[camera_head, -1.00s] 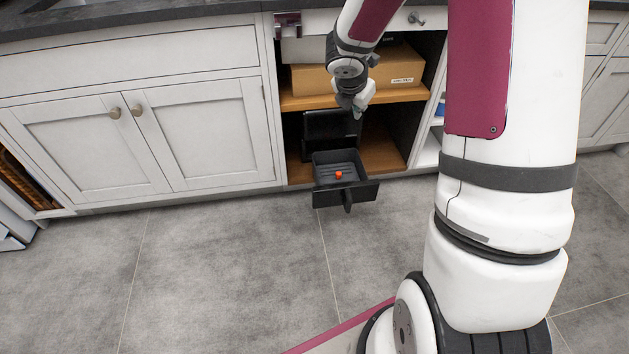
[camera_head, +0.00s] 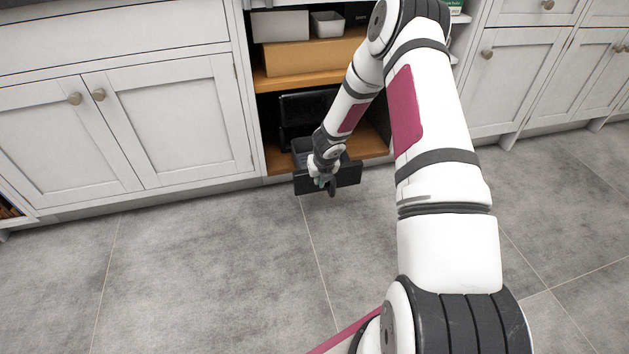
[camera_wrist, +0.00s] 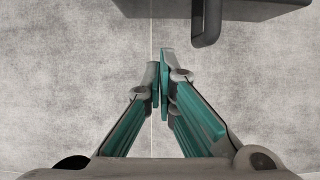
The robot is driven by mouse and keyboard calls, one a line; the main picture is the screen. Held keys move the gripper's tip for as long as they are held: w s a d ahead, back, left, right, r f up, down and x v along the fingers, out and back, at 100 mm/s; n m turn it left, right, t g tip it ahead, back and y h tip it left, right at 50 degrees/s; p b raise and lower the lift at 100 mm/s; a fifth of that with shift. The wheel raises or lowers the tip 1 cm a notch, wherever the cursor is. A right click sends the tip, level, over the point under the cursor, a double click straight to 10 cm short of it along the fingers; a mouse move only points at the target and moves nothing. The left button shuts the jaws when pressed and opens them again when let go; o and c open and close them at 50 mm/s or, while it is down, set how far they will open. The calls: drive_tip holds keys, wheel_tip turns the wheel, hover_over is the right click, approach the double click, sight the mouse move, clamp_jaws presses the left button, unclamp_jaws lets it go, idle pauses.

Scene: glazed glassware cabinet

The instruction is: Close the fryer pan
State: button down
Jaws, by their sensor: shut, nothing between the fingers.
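The black fryer pan (camera_head: 347,178) is pulled out of the black fryer (camera_head: 302,118) on the low shelf of the open cabinet. Its front panel and handle (camera_head: 332,188) face the floor in front. My gripper (camera_head: 325,183) is at the pan's front, close to the handle, and hides part of the pan. In the wrist view my gripper (camera_wrist: 161,75) is shut and empty over the floor. The pan front (camera_wrist: 160,8) and its handle (camera_wrist: 207,28) show at the top of that view, apart from the fingertips. The pan's inside is mostly hidden by my arm.
A cardboard box (camera_head: 305,58) and small bins (camera_head: 281,26) sit on the shelf above the fryer. Closed white cabinet doors (camera_head: 170,120) stand to the left. The grey tiled floor (camera_head: 200,260) in front is clear.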

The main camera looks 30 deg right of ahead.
drive_tip(key=w+d+f+p, duration=0.1)
drive_tip(key=w+f+p, duration=0.1)
drive_tip(key=w+f, duration=0.2)
drive_tip(key=shift+w+d+f+p, duration=0.35)
drive_tip(key=shift+w+p, duration=0.05)
drive_tip(key=shift+w, duration=0.4)
drive_tip(key=shift+w, duration=0.1)
